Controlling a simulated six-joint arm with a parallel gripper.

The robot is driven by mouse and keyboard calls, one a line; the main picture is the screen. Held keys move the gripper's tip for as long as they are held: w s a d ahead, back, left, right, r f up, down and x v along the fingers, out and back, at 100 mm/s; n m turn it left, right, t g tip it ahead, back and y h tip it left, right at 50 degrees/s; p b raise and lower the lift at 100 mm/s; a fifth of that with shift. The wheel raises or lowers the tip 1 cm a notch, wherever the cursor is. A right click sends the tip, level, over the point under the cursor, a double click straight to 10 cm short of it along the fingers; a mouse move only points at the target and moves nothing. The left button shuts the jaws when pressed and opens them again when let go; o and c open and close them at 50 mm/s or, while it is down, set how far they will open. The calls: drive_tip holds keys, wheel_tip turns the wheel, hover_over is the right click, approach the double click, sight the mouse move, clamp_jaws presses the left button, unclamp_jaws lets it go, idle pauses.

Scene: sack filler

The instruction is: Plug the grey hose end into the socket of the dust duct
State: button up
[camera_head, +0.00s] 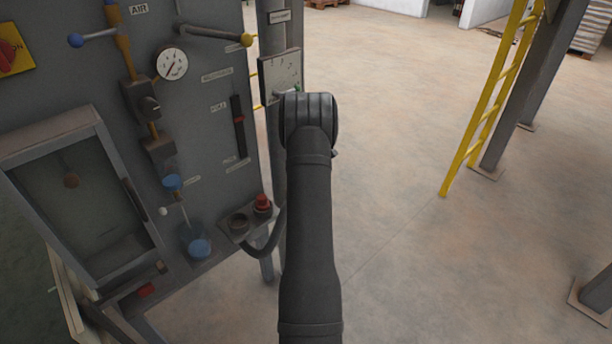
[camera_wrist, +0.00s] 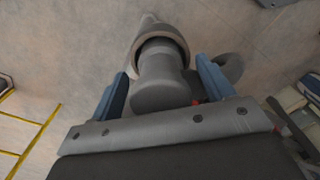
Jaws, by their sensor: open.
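In the wrist view my gripper (camera_wrist: 164,82) is open, with one blue finger on each side of a grey cylinder, which looks like the hose end (camera_wrist: 160,88). Narrow gaps show between the fingers and the cylinder. The cylinder's far part sits inside a wider grey collar with a dark inside, seemingly the duct socket (camera_wrist: 180,42). How deep it sits, I cannot tell. A curved grey piece, perhaps the hose (camera_wrist: 232,68), shows beyond the right finger. In the head view my arm hides the gripper; a dark curved hose (camera_head: 262,249) runs behind the arm.
The grey machine panel (camera_head: 205,120) with gauge, levers and valves stands left of my arm. A small bracket (camera_head: 238,234) with a red knob (camera_head: 262,204) juts out low. A yellow ladder (camera_head: 490,100) and post stand at right. Open floor (camera_head: 400,150) lies between.

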wheel_tip(320, 180, up, 17)
drive_tip(key=shift+r, duration=0.2)
idle(0.3)
wheel_tip(320, 180, down, 18)
drive_tip(key=shift+r, duration=0.7)
idle(0.4)
